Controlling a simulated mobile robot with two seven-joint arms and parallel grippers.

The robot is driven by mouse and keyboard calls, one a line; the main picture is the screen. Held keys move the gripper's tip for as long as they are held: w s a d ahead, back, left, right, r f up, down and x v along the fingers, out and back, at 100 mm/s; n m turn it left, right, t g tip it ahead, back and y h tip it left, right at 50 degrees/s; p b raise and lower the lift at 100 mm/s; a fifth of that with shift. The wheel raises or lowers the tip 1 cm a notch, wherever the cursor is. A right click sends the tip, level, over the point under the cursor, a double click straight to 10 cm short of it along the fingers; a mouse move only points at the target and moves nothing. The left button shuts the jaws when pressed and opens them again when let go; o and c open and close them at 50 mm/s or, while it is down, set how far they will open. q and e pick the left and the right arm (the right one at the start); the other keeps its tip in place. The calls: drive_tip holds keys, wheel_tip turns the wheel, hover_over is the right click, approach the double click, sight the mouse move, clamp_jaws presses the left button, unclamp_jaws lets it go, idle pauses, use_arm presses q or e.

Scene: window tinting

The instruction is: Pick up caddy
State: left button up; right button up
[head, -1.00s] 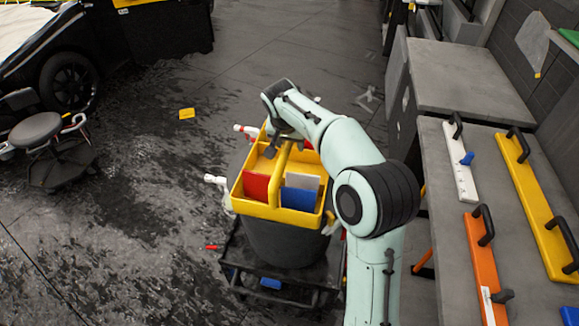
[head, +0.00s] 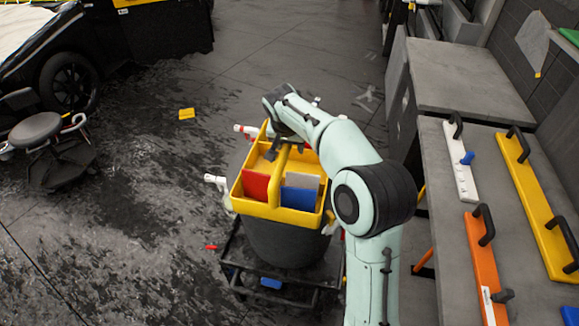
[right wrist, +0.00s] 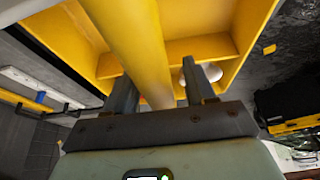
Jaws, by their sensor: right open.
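The yellow caddy (head: 262,209) sits on top of a dark bucket (head: 285,245), with a raised handle (head: 275,172) running along its middle. Red, blue and grey flat pieces stand in its compartments. My right gripper (head: 272,153) is over the far part of the caddy, at the handle. In the right wrist view the two fingers (right wrist: 160,90) are apart, with the thick yellow handle (right wrist: 135,45) passing between them or just beyond them; contact cannot be told. A white rounded thing shows near the right finger. My left gripper is not in view.
The bucket stands on a low black cart (head: 310,295). Spray bottles (head: 217,181) hang at its sides. A grey workbench (head: 445,190) with long-handled tools is at the right. A stool (head: 38,135) and a car are at the left. The floor between is mostly open.

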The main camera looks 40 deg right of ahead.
clamp_jaws()
drive_tip(key=shift+w+r, duration=0.1)
idle(1.2)
